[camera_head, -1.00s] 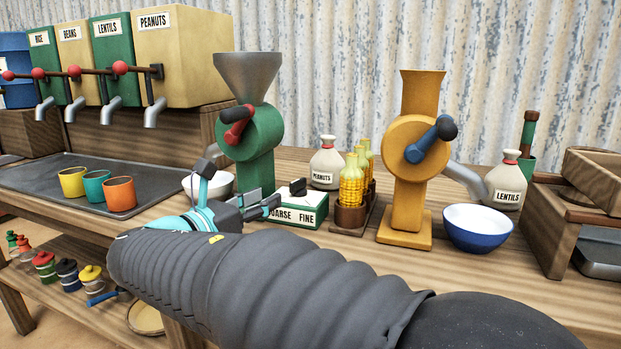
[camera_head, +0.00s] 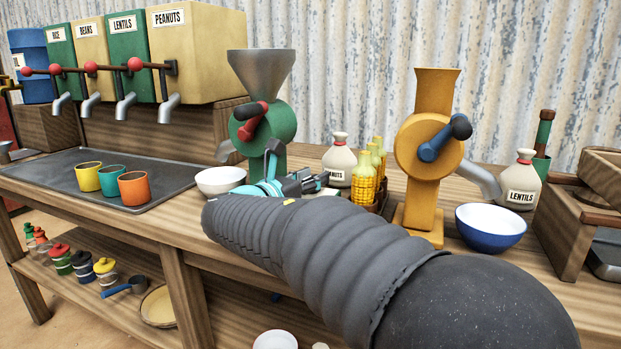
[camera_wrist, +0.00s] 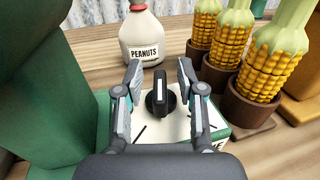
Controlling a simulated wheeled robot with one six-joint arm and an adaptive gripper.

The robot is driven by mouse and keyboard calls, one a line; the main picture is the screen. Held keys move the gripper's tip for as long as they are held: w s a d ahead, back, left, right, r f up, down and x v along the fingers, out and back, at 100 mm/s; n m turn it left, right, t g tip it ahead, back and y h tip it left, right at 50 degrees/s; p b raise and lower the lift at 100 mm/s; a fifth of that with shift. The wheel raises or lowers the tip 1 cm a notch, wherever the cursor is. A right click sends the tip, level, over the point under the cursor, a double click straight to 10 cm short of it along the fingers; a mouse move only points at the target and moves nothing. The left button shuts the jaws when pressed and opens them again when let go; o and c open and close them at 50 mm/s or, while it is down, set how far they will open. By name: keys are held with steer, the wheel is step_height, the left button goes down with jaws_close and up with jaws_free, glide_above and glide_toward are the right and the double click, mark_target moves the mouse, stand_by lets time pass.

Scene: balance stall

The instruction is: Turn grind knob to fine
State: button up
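The grind knob (camera_wrist: 160,97) is black with a white pointer line. It stands on the cream top of a green-sided box (camera_wrist: 190,128) in the wrist view, with dark marks on that top. The knob's pointer line runs roughly away from me. My gripper (camera_wrist: 160,80) is open, one finger on each side of the knob, with a gap on both sides. The box's lettering is almost all hidden in the wrist view.
A green grinder (camera_head: 268,125) stands left of the box. A peanuts bottle (camera_wrist: 146,38) is behind it, and corn cobs (camera_wrist: 272,62) in brown holders are close on the right. A yellow grinder (camera_head: 423,150) and blue bowl (camera_head: 488,229) are farther right.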

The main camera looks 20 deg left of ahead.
jaws_close()
steer(key=shift+d+n+y+b, duration=0.1)
steer(key=shift+n+y+b, duration=0.2)
steer(key=shift+y, duration=0.1)
steer(key=n+t+y+b, duration=0.1)
steer(key=n+y+b, duration=0.1)
steer(key=y, duration=0.1)
steer(key=shift+d+f+y, duration=0.1)
steer(key=shift+f+y, duration=0.1)
steer(key=shift+y, duration=0.2)
steer(key=n+y+b, duration=0.3)
steer(key=y+b, duration=0.1)
steer(key=shift+f, duration=0.1)
steer(key=n+g+y+b, duration=0.1)
steer(key=n+y+b, duration=0.1)
steer(key=y+b, duration=0.1)
steer(key=shift+b, duration=0.4)
steer(key=shift+r+n+g+y+b, duration=0.2)
steer(key=shift+n+g+y+b, duration=0.1)
steer(key=shift+n+y+b, duration=0.5)
steer(key=shift+r, duration=0.15)
